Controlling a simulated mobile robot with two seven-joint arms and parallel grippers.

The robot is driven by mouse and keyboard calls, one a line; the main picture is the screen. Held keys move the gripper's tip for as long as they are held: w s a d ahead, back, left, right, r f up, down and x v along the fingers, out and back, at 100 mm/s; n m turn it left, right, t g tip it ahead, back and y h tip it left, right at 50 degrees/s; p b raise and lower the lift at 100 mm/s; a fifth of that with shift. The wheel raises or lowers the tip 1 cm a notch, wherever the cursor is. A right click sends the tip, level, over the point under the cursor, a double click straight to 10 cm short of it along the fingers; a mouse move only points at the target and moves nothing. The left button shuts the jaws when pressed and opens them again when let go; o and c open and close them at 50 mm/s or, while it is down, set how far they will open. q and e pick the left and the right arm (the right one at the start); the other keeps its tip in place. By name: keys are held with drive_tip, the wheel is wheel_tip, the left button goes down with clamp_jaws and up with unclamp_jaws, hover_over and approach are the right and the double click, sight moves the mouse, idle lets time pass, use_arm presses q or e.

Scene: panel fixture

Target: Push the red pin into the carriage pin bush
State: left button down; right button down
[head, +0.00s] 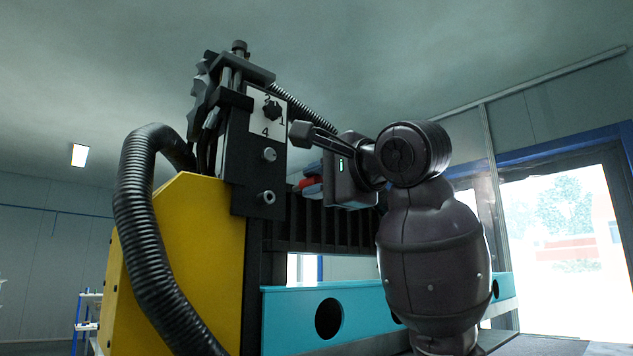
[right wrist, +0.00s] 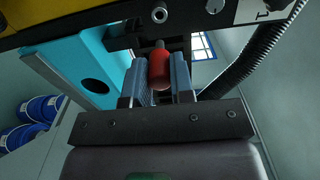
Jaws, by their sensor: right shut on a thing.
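My right gripper (head: 312,186) is shut on the red pin (head: 307,181), just right of the black carriage panel (head: 240,150) in the head view. In the right wrist view, the red pin (right wrist: 160,70) stands between the two blue finger pads of my right gripper (right wrist: 160,82), its far end toward the carriage. A round, ringed bush (right wrist: 159,14) on the carriage shows just beyond that end; I cannot tell the exact gap. In the head view two round fittings, an upper one (head: 269,154) and a lower one (head: 267,197), sit on the panel face. My left gripper is not in view.
A white numbered plate with a black star knob (head: 272,110) is above the fittings. A ribbed black hose (head: 140,220) hangs by the yellow housing (head: 200,240). A turquoise beam (head: 370,310) runs below my right arm.

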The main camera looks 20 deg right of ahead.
sight(294, 187)
drive_tip(key=shift+p+x, duration=0.6)
drive_tip(key=shift+x, duration=2.2)
drive_tip(key=shift+w, duration=0.1)
drive_tip(key=shift+p+x, duration=1.05)
drive_tip(key=shift+x, duration=0.9)
drive_tip(key=c, duration=0.9)
unclamp_jaws()
drive_tip(key=shift+f, duration=0.1)
